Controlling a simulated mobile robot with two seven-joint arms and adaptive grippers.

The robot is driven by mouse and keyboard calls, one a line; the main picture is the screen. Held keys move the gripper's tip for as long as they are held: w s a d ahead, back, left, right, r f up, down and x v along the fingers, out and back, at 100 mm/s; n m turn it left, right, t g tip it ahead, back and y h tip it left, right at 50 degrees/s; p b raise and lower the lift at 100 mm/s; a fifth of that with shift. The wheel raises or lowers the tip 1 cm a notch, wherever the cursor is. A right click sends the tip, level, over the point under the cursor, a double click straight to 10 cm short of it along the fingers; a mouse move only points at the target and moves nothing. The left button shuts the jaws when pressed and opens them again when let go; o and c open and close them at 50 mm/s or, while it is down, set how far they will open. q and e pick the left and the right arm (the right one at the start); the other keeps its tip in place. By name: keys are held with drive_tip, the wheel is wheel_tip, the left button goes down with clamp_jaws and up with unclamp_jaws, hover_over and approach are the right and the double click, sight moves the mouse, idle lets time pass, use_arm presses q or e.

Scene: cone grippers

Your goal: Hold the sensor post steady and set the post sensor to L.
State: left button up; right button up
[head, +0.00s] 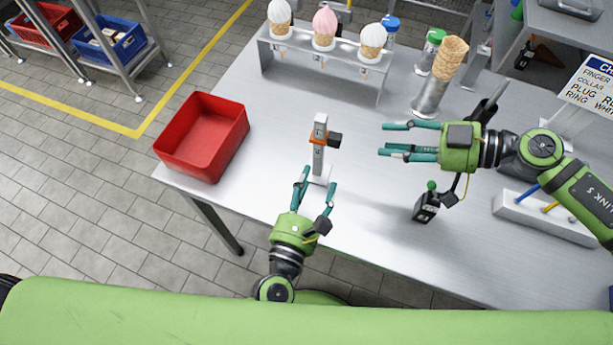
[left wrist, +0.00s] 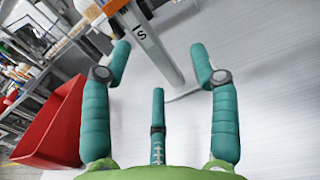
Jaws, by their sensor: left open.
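The sensor post (head: 318,160) is a grey upright post on the table with small marks on its face. An orange collar with a black box, the post sensor (head: 333,140), sits around its upper part. In the left wrist view the post (left wrist: 165,60) stands ahead between my fingers, with the orange sensor (left wrist: 138,32) on it and a letter S just below. My left gripper (head: 318,188) is open, in front of the post's foot, not closed on it. My right gripper (head: 384,139) is open and empty, to the right of the sensor, fingers pointing left.
A red bin (head: 203,137) stands left of the post. A rack (head: 325,62) with ice-cream cones is behind, and a cone holder (head: 430,97) stands at the back right. A small black device (head: 426,207) lies below my right gripper. Bare table lies around the post.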

sight(314, 156)
use_arm(q)
drive_tip(key=shift+w+a+r+n+y, duration=0.3)
drive_tip(key=shift+w+a+n, duration=0.15)
drive_tip(key=shift+w+n, duration=0.1)
drive_tip(key=shift+w+a, duration=0.1)
drive_tip(key=shift+w, duration=0.25)
drive_tip(key=x, duration=0.6)
drive_tip(key=shift+w, duration=0.3)
